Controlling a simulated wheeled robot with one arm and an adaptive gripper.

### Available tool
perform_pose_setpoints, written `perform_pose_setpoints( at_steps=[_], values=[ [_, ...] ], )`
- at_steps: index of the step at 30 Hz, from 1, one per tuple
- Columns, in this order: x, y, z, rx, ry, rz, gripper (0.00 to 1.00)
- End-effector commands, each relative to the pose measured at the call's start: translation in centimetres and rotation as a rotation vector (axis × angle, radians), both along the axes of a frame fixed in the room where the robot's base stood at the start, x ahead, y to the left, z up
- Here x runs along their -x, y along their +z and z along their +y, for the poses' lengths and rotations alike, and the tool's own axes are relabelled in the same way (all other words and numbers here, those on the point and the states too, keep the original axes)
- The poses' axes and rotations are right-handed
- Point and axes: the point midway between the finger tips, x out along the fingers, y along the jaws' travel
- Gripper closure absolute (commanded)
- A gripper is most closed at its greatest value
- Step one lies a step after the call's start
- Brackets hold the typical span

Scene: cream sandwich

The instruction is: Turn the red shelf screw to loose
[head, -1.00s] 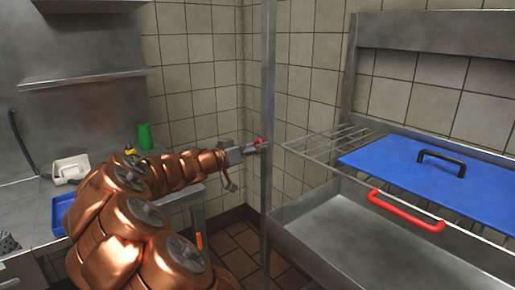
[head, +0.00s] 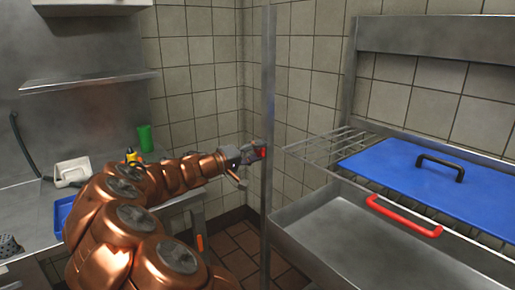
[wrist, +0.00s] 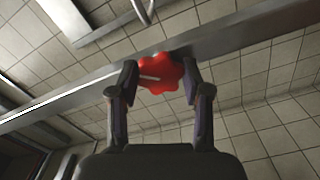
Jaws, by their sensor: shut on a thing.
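The red shelf screw (wrist: 160,74) is a lobed knob with a pale line on its face, set on the grey metal post (head: 268,90). In the wrist view it sits between my two fingertips, and my gripper (wrist: 157,82) is shut on it from both sides. The pale line lies nearly level in that view, tilted slightly. In the head view my gripper (head: 257,153) is at the post, and only a small part of the red screw (head: 263,153) shows beside the fingers.
A wire rack (head: 325,147) and a steel basin (head: 350,235) with a red handle (head: 404,215) stand right of the post. A blue lid (head: 430,175) lies behind the basin. A counter with a green cup (head: 145,138) and a white container (head: 72,172) is at the left.

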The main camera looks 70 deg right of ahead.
Motion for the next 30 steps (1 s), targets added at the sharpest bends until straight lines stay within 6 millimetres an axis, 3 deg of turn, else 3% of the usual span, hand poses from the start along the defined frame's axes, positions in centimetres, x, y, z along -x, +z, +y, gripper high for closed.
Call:
perform_pose_setpoints(
  at_steps=[30],
  values=[
    [0.19,0.14,0.05,-0.488,-0.003,0.835,0.87]
  ],
)
